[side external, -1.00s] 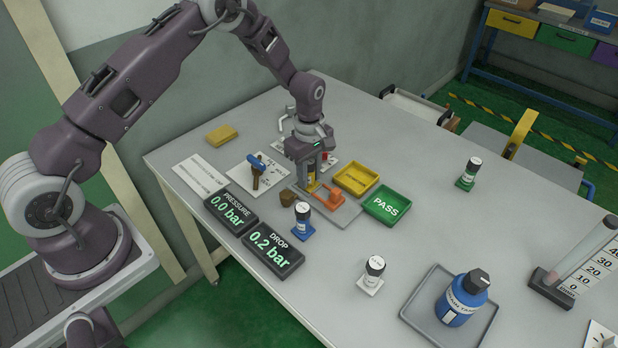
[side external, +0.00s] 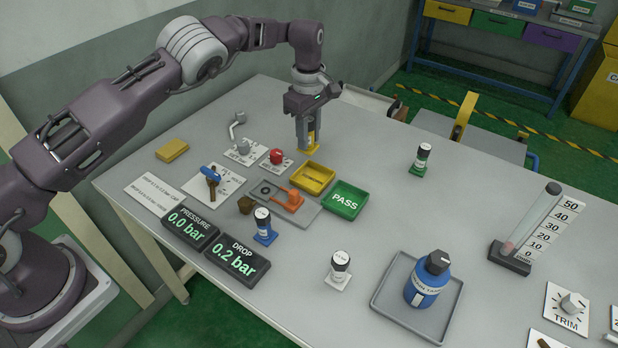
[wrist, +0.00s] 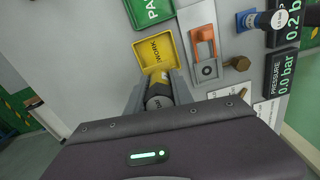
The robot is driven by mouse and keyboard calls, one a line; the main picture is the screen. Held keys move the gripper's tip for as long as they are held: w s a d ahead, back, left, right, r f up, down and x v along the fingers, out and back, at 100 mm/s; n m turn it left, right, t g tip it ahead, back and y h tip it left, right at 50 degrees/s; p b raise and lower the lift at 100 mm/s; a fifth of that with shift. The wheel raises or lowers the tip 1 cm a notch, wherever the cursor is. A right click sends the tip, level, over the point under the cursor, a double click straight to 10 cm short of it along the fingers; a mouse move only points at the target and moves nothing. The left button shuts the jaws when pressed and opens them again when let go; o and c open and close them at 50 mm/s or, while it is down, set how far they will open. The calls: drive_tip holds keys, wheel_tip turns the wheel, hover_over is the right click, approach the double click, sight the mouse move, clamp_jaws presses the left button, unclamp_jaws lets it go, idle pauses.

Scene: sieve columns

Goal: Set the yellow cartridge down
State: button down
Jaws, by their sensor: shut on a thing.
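My gripper (side external: 310,146) is shut on the yellow cartridge (side external: 314,139), which hangs upright between the fingers. The yellow tray also shows in the wrist view (wrist: 137,52), just ahead of the fingertips, and looks empty. The grey plate (side external: 299,217) with an orange clamp (side external: 292,199) and a round dark seat is free of any cartridge.
The green PASS tray (side external: 345,200) sits right of the yellow tray. A red knob (side external: 277,156) and a blue-handled valve (side external: 211,174) are to the left. Blue (side external: 263,226), white (side external: 340,268) and green (side external: 421,160) based cartridges stand apart. Table behind the trays is clear.

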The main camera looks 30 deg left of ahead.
drive_tip(key=f, duration=0.6)
drive_tip(key=d+f, duration=0.1)
drive_tip(key=f, duration=0.3)
drive_tip(key=shift+w+d, duration=0.1)
drive_tip(key=shift+w, duration=0.05)
drive_tip(key=shift+f, duration=0.15)
drive_tip(key=c, duration=1.1)
unclamp_jaws()
